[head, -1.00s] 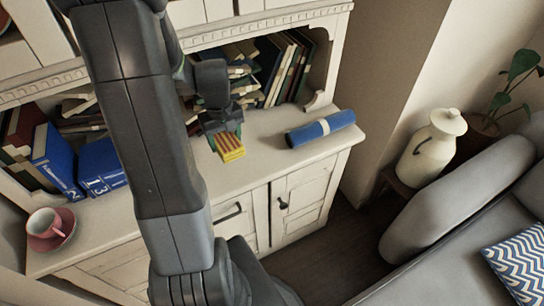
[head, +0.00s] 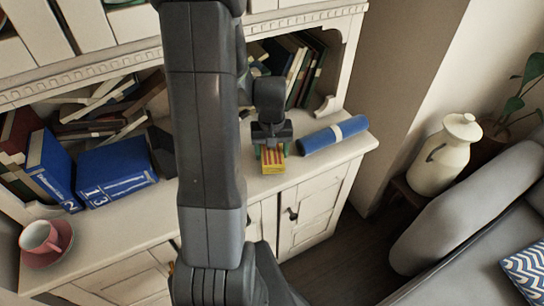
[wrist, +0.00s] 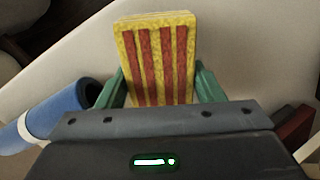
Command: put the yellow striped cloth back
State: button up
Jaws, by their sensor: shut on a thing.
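The yellow cloth with red stripes (head: 273,162) is a small folded block, held at the front of the cabinet top. It also shows in the wrist view (wrist: 158,60), upright between the green fingers. My gripper (head: 271,150) is shut on it, with a finger on each side. In the head view I cannot tell whether the cloth touches the cabinet top or is just above it. A rolled blue cloth with a white band (head: 333,135) lies just right of my gripper.
The white cabinet top (head: 190,205) has free room left of my gripper. Blue books (head: 115,172) and a pink cup on a saucer (head: 45,240) stand further left. Shelved books (head: 300,70) are behind. A cream jug (head: 446,155) and a grey sofa (head: 470,215) are at right.

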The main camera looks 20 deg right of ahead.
aim_at(271, 158)
jog(key=shift+f, duration=1.3)
jog(key=shift+f, duration=0.2)
jog(key=o, duration=1)
jog(key=shift+r, duration=0.1)
notch_tip(271, 158, up, 12)
jog(key=shift+r, duration=0.15)
